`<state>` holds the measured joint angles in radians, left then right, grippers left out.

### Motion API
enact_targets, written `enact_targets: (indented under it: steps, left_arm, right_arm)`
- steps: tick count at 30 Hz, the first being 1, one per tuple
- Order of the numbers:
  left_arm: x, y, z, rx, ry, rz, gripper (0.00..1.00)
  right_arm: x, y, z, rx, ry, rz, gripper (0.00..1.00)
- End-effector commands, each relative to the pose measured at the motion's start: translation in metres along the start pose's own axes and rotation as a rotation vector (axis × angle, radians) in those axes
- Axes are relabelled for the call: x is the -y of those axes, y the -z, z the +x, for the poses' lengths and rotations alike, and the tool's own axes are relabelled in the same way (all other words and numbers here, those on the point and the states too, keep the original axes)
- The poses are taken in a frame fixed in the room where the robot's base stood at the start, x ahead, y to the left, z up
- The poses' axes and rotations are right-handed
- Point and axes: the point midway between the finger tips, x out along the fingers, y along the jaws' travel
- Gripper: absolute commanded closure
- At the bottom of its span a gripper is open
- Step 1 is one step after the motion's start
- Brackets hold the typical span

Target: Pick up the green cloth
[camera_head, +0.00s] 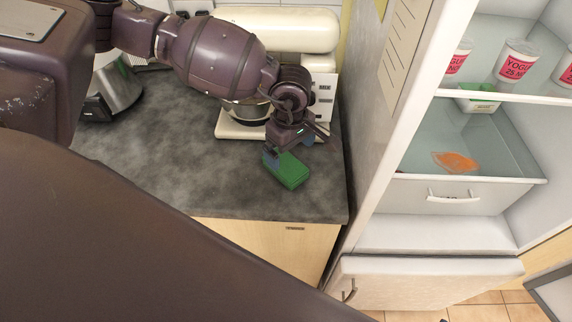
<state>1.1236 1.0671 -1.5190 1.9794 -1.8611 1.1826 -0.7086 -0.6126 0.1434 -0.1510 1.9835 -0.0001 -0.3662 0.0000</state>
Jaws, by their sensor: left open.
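The green cloth (288,171) is a small, thick, folded-looking block. It lies on the dark grey countertop (200,165) near its right end. My left gripper (283,150) reaches in from the upper left and is open at the far edge of the cloth. Its fingers overlap the cloth's far side in this view. I cannot tell whether they touch it. My right gripper is not in view.
A cream stand mixer (300,30) with a metal bowl stands just behind the cloth. A metal appliance (112,88) stands at the back left. An open fridge (480,194) with yogurt cups (519,60) is on the right. The counter left of the cloth is clear.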

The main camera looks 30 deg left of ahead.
Motion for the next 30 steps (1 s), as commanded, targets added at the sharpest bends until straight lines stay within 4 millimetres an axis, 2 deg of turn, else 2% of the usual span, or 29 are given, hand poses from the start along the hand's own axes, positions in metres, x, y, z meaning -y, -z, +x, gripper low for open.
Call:
enact_targets:
  steps: [3,8,13,18,27,30]
  left_arm:
    - [0.0,-0.001,0.014,0.001,0.001,0.0,0.01]
    - [0.001,-0.001,0.025,0.001,0.003,0.0,0.01]
    - [0.003,-0.002,0.048,0.001,0.003,0.0,0.01]
    - [0.003,-0.001,0.066,0.001,0.002,-0.001,0.01]
    - [0.002,-0.001,0.07,0.001,0.0,-0.001,0.01]
    - [0.002,-0.001,0.07,0.001,0.0,-0.001,0.16]
  right_arm:
    - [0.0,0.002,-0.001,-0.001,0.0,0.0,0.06]
    - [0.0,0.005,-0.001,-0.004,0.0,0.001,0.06]
    - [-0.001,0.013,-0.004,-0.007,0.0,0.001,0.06]
    - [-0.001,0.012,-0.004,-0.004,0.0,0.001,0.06]
    - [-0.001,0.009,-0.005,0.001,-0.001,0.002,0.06]
    - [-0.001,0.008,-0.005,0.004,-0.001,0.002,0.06]
